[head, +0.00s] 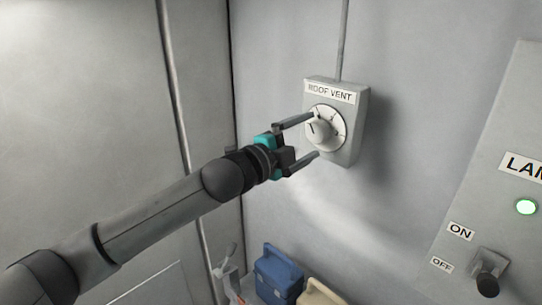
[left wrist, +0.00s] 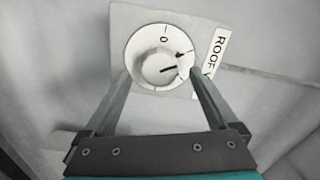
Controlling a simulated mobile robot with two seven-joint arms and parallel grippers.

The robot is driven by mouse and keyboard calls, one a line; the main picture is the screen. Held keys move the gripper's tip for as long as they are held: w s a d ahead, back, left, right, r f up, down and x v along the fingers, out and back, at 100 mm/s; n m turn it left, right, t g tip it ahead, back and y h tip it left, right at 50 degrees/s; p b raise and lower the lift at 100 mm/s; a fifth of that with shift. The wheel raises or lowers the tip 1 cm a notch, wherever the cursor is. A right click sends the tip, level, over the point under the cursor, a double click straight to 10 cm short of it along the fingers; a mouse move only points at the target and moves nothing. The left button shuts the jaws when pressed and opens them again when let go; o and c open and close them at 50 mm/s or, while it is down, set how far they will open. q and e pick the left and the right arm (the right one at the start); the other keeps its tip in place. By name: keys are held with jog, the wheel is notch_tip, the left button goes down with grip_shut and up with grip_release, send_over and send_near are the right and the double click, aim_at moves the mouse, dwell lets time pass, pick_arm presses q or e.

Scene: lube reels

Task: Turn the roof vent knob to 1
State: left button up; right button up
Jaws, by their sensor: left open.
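The roof vent knob (head: 318,131) is a pale round knob on a white dial, on a grey wall box (head: 346,148) labelled ROOF VENT. The left wrist view shows the knob (left wrist: 156,68) sideways, with a dark pointer line directed toward the ROOF label. A 0 stands at the dial's top there; the other dial marks are too small to read surely. My left gripper (head: 314,136) is open, one finger above and one below the knob in the head view. In the left wrist view its fingertips (left wrist: 159,74) flank the dial; contact cannot be told. My right gripper is not in view.
A conduit (head: 343,40) runs up from the box. Blue (head: 277,274) and cream (head: 320,293) containers stand below. The wall around the box is clear.

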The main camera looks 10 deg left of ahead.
pick_arm(q)
jog(key=b+v, duration=0.1)
jog(key=v, duration=1.1)
jog(key=shift+s+a+b, duration=0.2)
jog(key=shift+s+b, duration=0.1)
jog(key=shift+b, duration=0.1)
